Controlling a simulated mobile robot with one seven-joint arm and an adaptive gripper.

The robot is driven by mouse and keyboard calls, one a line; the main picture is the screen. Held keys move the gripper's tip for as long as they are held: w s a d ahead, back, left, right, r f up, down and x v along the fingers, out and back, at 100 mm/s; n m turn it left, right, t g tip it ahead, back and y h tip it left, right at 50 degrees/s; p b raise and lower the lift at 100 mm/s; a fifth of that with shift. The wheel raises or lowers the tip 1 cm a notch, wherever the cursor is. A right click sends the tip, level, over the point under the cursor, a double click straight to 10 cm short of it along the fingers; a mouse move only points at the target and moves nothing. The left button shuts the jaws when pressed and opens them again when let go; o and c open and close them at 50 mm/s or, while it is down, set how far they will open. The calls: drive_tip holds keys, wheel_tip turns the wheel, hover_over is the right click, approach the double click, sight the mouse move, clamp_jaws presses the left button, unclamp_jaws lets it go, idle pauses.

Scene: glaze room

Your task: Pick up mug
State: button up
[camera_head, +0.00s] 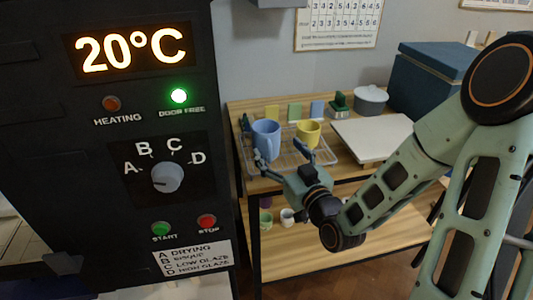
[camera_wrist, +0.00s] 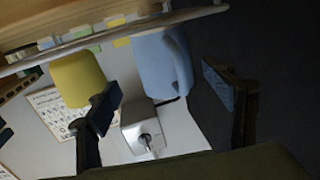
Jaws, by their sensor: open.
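A blue mug (camera_head: 266,138) stands on a wire rack (camera_head: 290,168) on the wooden table. A yellow mug (camera_head: 308,132) stands to its right on the same rack. My gripper (camera_head: 284,155) is open and empty, in front of the two mugs at the rack's near side. In the wrist view the scene is upside down. There the blue mug (camera_wrist: 160,62) shows between my spread fingers (camera_wrist: 162,85), beyond the tips; contact is not visible. The yellow mug (camera_wrist: 78,80) is partly covered by the left finger.
A kiln-like control panel (camera_head: 168,178) fills the left side. Several small coloured tiles (camera_head: 295,112), a grey lidded pot (camera_head: 370,100), a white slab (camera_head: 373,138) and a blue box (camera_head: 430,75) stand on the table. Small cups (camera_head: 288,216) are on the lower shelf.

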sight(267, 138)
drive_tip(key=shift+w+a+b, duration=0.35)
drive_tip(key=shift+w+b, duration=0.1)
drive_tip(key=shift+b, duration=0.95)
drive_tip(key=shift+x, duration=2.65)
drive_tip(key=shift+s+a+f, duration=0.1)
drive_tip(key=shift+a+f, duration=0.05)
drive_tip(key=shift+a, duration=0.05)
drive_tip(key=shift+c, duration=0.5)
drive_tip(key=c, duration=1.3)
drive_tip(key=shift+c, duration=0.5)
